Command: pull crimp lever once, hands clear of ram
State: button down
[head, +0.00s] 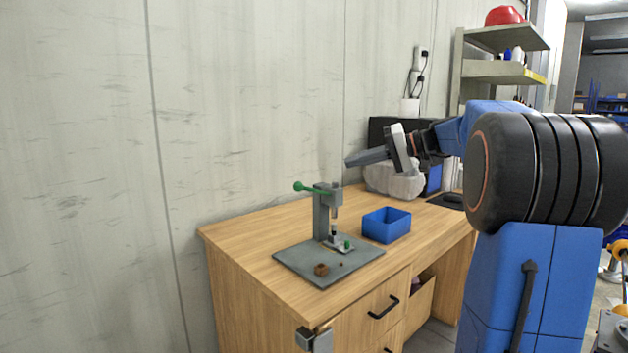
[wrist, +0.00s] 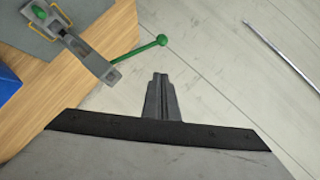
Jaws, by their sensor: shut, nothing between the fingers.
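The crimp press (head: 322,212) stands upright on a dark grey base plate (head: 310,269) on the wooden desk. Its green lever (head: 308,188) with a ball end sticks out to the left from the top. The wrist view shows the press head (wrist: 92,62) from above and the green lever (wrist: 140,50) reaching to the right. The ram (head: 334,226) hangs on the front of the press above a small grey fixture (head: 339,243) with a green part. My gripper (head: 349,161) is shut and empty, above and to the right of the lever. Its closed fingers (wrist: 161,80) point toward the lever ball without touching it.
A blue open bin (head: 386,225) stands right of the press. A pale bulky object (head: 394,181) and a dark monitor stand behind, near my arm. The wall (head: 240,100) rises behind the desk.

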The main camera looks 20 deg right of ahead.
send_over(314, 190)
jog(key=s, duration=0.3)
notch_tip(314, 190, down, 5)
jog(key=shift+a+f, duration=0.25)
jog(key=shift+a, duration=0.35)
jog(key=shift+a+f, duration=0.1)
